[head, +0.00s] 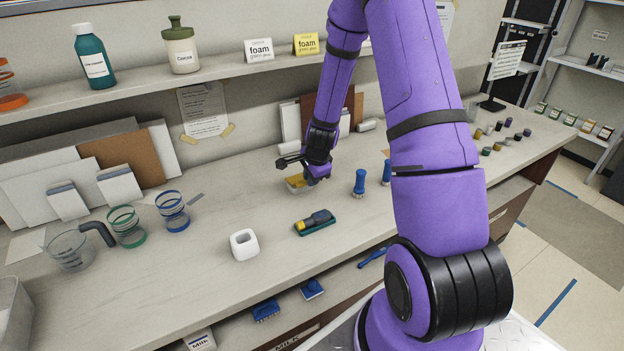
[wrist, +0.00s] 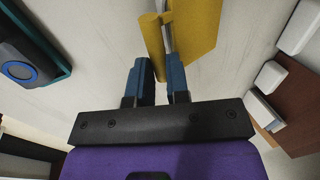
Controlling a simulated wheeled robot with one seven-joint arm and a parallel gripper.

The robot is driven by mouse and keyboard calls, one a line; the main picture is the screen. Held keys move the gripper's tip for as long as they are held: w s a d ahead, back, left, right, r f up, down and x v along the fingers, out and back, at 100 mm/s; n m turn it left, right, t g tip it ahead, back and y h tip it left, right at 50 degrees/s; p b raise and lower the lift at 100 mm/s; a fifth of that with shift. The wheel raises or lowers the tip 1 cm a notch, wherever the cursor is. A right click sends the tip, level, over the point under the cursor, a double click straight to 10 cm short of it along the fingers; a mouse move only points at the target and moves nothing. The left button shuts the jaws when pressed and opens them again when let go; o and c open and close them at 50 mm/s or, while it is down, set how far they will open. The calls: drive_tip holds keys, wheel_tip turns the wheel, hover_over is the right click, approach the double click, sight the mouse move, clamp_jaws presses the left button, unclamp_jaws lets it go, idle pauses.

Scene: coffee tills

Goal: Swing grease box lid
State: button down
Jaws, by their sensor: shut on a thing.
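The grease box (head: 296,188) is a small pale tub with a yellow lid (head: 299,180), standing on the counter at mid-picture in the head view. My gripper (head: 310,180) reaches down over it from the back and partly hides it. In the wrist view the yellow lid (wrist: 198,38) is large at the top, with a pale strip along one side. The lid's exact angle and the inside of the box cannot be made out.
A blue-handled stamp (head: 359,182) stands right of the box. A yellow-and-dark tool on a green base (head: 315,222) and a white cup (head: 244,244) are nearer. Boards (head: 128,160) lean at the back left. Bare counter lies left of the box.

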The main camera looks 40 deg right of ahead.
sight(301, 175)
drive_tip(key=shift+w+r+g, duration=0.6)
drive_tip(key=shift+r+g, duration=0.2)
drive_tip(key=shift+g, duration=0.3)
drive_tip(key=shift+w+d+r+g+y, duration=0.15)
drive_tip(key=shift+w+r+g, duration=0.3)
drive_tip(key=shift+g, duration=0.25)
drive_tip(key=shift+w+r+g+y, duration=0.15)
drive_tip(key=shift+w+r+g, duration=0.25)
drive_tip(key=shift+g, duration=0.3)
drive_tip(key=shift+w+d+r+g, duration=0.1)
drive_tip(key=shift+w+r+g, duration=0.05)
drive_tip(key=shift+w+g, duration=0.15)
drive_tip(key=shift+w+r, duration=0.15)
drive_tip(key=shift+r, duration=0.05)
drive_tip(key=shift+w+d+r, duration=0.1)
drive_tip(key=shift+w+r, duration=0.15)
drive_tip(key=shift+w, duration=0.5)
drive_tip(key=shift+w+d+r, duration=0.1)
drive_tip(key=shift+w+r, duration=0.15)
drive_tip(key=shift+w, duration=0.45)
drive_tip(key=shift+w+d+f, duration=0.1)
drive_tip(key=shift+w+f, duration=0.05)
drive_tip(key=shift+w, duration=0.8)
drive_tip(key=shift+w+d+f, duration=0.1)
drive_tip(key=shift+w, duration=0.8)
